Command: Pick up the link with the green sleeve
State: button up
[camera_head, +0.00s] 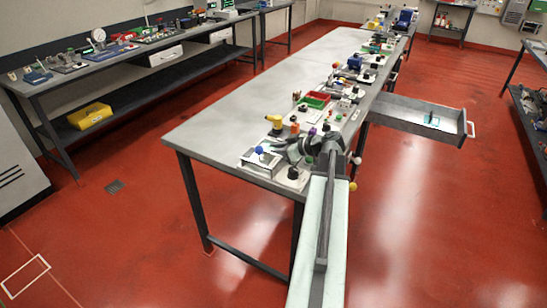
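I cannot clearly make out a link with a green sleeve at this size. A small blue-green object (432,121) lies in the open drawer (405,120) at the right of the long bench; it is too small to identify. My gripper (288,150) is over the near end of the bench, among small parts. Its fingers are dark and blend with what is behind them, so I cannot tell whether they are open or hold anything. My arm hides part of the bench's near right corner.
The long grey bench (235,115) has clear room on its left side. Its right edge is crowded with fixtures, including a green bin (314,102) and a red bin (325,96). The drawer juts into the right aisle. A side bench (95,70) stands left; red floor lies between.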

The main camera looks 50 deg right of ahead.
grip_shut()
jog(key=shift+r, duration=0.1)
notch_tip(320, 180, up, 10)
jog(key=p, duration=1)
